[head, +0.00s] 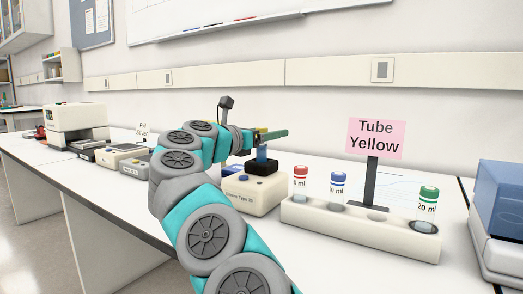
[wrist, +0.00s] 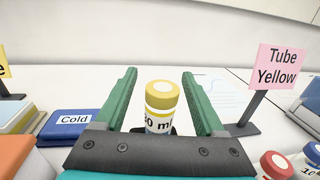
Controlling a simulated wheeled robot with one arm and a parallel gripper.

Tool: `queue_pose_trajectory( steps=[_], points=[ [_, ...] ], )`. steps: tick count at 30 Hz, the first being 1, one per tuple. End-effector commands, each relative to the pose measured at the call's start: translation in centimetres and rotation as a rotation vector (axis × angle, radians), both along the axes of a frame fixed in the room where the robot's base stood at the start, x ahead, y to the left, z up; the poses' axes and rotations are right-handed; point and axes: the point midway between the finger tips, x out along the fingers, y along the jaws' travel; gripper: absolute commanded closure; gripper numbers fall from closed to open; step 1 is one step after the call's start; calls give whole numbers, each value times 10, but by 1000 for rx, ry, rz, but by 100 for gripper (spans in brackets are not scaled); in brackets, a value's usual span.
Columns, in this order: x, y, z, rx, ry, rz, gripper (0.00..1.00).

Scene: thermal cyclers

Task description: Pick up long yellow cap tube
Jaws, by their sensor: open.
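My gripper (wrist: 159,74) is open, with one green finger on each side of the tube and a visible gap on both sides. The tube's lower part is hidden behind the gripper's dark front edge. A small patch of yellow shows there at the fingers; the rest of the tube cannot be made out.
A white rack (head: 345,229) holds red, blue and green cap tubes, with an empty slot near the "Tube Yellow" sign (head: 375,139). A blue device (head: 502,205) stands at the right. A blue "Cold" block (wrist: 74,123) lies left of my gripper. Other machines line the bench.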

Motion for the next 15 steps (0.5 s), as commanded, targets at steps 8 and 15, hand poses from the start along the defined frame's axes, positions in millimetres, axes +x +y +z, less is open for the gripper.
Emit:
queue_pose_trajectory(
  steps=[8, 15],
  points=[
    [0, 0, 0, 1, 0, -1, 52],
    [0, 0, 0, 1, 0, -1, 79]
  ],
)
